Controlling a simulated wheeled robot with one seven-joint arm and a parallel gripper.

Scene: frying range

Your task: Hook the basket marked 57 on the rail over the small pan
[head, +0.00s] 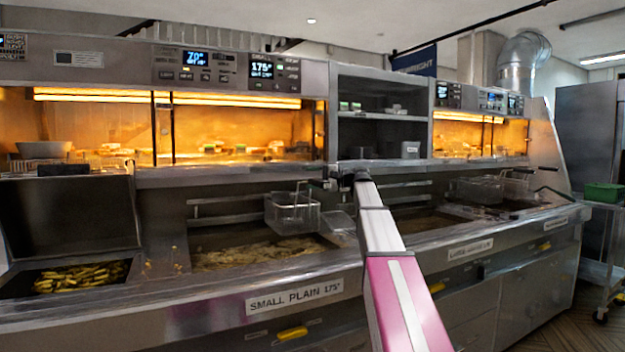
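A wire basket (292,213) is upright above the right part of the small pan (240,256), which holds bubbling oil and has the label SMALL PLAIN 175° on its front. No number on the basket can be read. The rail (225,208) runs along the back wall behind the pan, and the basket overlaps its right end. I cannot tell whether the basket's hook touches the rail. My gripper (326,184) is at the basket's upper right, at its handle, and appears shut on it. The fingers are small and partly hidden by my arm.
More baskets (480,190) with dark handles are at the large pan on the right. A bin of chips (80,277) is at the left. Lit heated cabinets (240,130) and a shelf unit (378,115) stand above the range. A trolley with a green tub (603,193) is far right.

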